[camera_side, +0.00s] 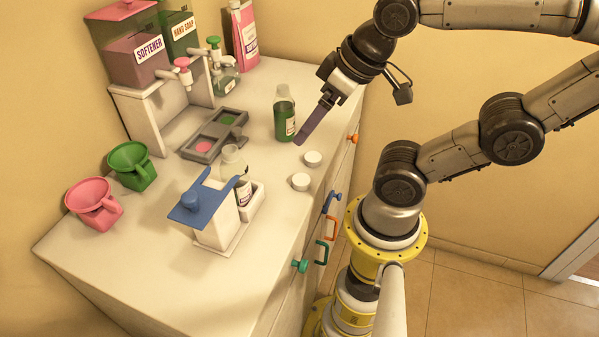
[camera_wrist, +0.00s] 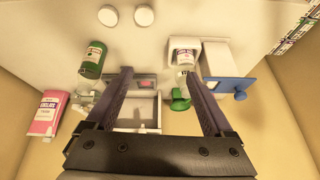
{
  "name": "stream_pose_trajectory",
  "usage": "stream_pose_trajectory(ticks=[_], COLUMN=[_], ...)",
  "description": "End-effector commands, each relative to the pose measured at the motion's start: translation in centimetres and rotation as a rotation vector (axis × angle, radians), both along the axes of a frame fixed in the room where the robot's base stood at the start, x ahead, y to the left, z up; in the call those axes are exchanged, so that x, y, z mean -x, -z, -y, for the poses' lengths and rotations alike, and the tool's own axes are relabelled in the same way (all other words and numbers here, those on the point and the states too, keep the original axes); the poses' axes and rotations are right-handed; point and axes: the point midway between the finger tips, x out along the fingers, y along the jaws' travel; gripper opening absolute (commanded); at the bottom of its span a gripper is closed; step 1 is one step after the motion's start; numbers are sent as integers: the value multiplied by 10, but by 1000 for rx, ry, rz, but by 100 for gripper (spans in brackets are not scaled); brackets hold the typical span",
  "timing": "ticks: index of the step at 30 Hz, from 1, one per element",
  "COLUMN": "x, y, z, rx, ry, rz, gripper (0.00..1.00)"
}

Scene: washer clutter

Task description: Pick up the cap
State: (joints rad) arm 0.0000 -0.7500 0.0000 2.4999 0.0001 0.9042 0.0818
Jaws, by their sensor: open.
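Two round white caps lie flat on the white counter near its front edge. The first cap (camera_side: 313,158) is nearer the green bottle, and the second cap (camera_side: 300,181) is just in front of it. In the wrist view, the first cap (camera_wrist: 108,15) and the second cap (camera_wrist: 144,15) lie side by side at the top edge, beyond the fingertips. My gripper (camera_side: 301,138) is above the counter beside the green bottle, apart from both caps. Its two dark fingers (camera_wrist: 157,72) are spread and empty in the wrist view.
The green bottle (camera_side: 285,115) stands close to my gripper. A white fixture with a blue lid (camera_side: 200,203) and a small bottle (camera_side: 243,190) stands left of the caps. Behind are a grey tray (camera_side: 197,147), dispensers (camera_side: 133,60), and pink (camera_side: 93,205) and green (camera_side: 133,167) cups.

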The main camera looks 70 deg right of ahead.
Motion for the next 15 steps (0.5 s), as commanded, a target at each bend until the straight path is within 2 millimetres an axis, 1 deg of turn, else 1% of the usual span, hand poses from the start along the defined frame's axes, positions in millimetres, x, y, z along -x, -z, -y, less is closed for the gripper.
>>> stream_pose_trajectory(ticks=[5, 11, 15], x=[1, -7, -15], y=[-3, -1, 6], z=[0, 4, 10], rx=[-150, -332, -419], ry=[294, 763, 1118], rz=[-29, -123, -201], gripper=[86, 86, 86])
